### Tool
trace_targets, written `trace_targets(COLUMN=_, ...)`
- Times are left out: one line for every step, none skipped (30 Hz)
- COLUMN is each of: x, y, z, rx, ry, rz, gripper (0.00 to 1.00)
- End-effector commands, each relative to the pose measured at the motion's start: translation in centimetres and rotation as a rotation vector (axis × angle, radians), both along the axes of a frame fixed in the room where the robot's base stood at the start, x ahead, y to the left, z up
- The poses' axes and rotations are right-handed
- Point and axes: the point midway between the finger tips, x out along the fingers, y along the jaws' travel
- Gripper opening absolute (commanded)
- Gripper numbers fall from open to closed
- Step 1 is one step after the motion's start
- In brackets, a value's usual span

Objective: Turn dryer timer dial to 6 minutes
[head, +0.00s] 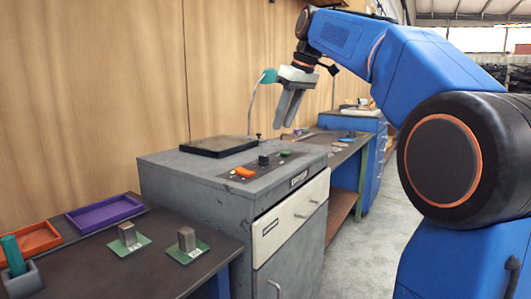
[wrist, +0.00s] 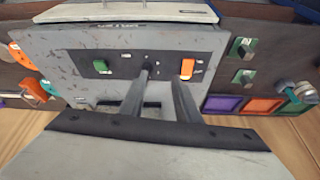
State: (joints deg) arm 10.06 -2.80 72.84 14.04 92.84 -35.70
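The dryer is a grey cabinet (head: 185,172) with a dark control panel (head: 225,182) on its top. The black timer dial (head: 263,160) sits on that panel between an orange switch (head: 243,173) and a green button (head: 285,153). My gripper (head: 284,124) is above the panel, apart from the dial, fingers pointing down. Its two fingers stand apart with nothing between them. In the wrist view, my gripper (wrist: 163,76) covers the middle of the panel and the dial is mostly hidden behind a finger. The dial's pointer setting cannot be read.
A black plate (head: 218,146) lies on the cabinet top behind the panel. A dark bench (head: 130,265) at left holds purple (head: 104,212) and orange (head: 32,241) trays and two metal blocks on green plates. Another bench stands beyond the cabinet. The air around my gripper is clear.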

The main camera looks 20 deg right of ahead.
Motion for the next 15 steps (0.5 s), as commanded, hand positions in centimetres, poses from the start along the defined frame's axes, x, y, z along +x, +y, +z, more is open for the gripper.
trace_targets(x=1.4, y=-0.5, z=0.8, rx=-0.001, ry=-0.003, rz=0.022, gripper=0.3)
trace_targets(x=1.9, y=-0.7, z=1.3, rx=-0.001, ry=-0.005, rz=0.035, gripper=0.3)
trace_targets(x=2.6, y=-0.9, z=1.9, rx=-0.001, ry=-0.007, rz=0.054, gripper=0.3)
trace_targets(x=3.0, y=-1.1, z=2.3, rx=-0.002, ry=-0.007, rz=0.066, gripper=0.3)
trace_targets(x=3.5, y=-1.3, z=2.6, rx=-0.003, ry=-0.009, rz=0.078, gripper=0.3)
trace_targets(x=3.9, y=-1.4, z=3.0, rx=-0.003, ry=-0.011, rz=0.093, gripper=0.3)
trace_targets(x=4.2, y=-1.6, z=3.2, rx=-0.004, ry=-0.012, rz=0.101, gripper=0.3)
trace_targets(x=4.4, y=-1.7, z=3.4, rx=-0.004, ry=-0.013, rz=0.108, gripper=0.3)
trace_targets(x=4.6, y=-1.7, z=3.6, rx=-0.005, ry=-0.013, rz=0.117, gripper=0.3)
trace_targets(x=4.7, y=-1.8, z=3.8, rx=-0.005, ry=-0.015, rz=0.121, gripper=0.3)
trace_targets(x=4.8, y=-1.8, z=3.8, rx=-0.004, ry=-0.014, rz=0.125, gripper=0.3)
trace_targets(x=5.0, y=-1.8, z=3.8, rx=-0.004, ry=-0.014, rz=0.128, gripper=0.3)
trace_targets(x=5.0, y=-1.8, z=3.7, rx=-0.005, ry=-0.015, rz=0.13, gripper=0.3)
trace_targets(x=5.1, y=-1.8, z=3.6, rx=-0.004, ry=-0.014, rz=0.13, gripper=0.3)
trace_targets(x=5.1, y=-1.7, z=3.4, rx=-0.005, ry=-0.014, rz=0.131, gripper=0.3)
